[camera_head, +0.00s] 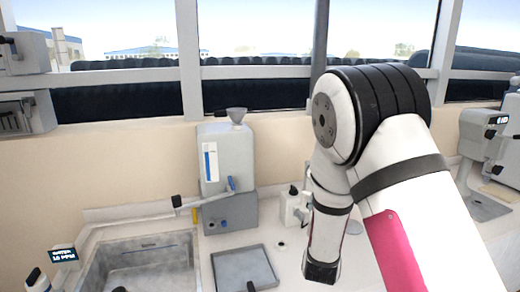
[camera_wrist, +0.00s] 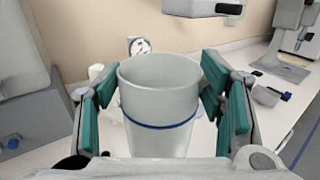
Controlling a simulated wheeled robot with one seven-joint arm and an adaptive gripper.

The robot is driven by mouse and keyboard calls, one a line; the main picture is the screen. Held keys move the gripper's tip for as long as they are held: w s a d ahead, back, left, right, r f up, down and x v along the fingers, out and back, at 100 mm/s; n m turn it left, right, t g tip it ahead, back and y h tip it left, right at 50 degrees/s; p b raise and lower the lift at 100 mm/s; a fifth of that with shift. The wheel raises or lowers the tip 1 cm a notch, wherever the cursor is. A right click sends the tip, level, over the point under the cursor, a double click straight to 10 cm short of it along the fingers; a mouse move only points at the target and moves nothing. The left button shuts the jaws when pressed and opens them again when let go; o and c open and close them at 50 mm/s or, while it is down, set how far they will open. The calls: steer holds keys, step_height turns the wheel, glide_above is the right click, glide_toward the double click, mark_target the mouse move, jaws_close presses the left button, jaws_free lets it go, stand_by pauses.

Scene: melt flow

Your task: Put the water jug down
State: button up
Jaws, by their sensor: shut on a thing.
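The water jug (camera_wrist: 160,92) looks like a pale, translucent open-topped vessel with a blue band round it. It stands between the two green-padded fingers of my gripper (camera_wrist: 158,78) in the wrist view. The fingers are closed on its sides, and its rim faces up. Its base is hidden by the gripper body, so I cannot tell whether it touches the counter. In the head view my arm reaches down over the counter, and neither the jug nor my fingers can be made out.
A grey dispenser (camera_head: 228,158) with a funnel stands by the wall. A sink (camera_head: 150,246) and a shallow grey tray (camera_head: 243,265) lie left of my arm. A small white bottle (camera_head: 291,207) stands close to the arm. An instrument (camera_head: 484,135) stands at the right.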

steer(key=shift+w+a+r, duration=0.1)
steer(key=shift+a+r, duration=0.15)
steer(key=shift+a, duration=0.05)
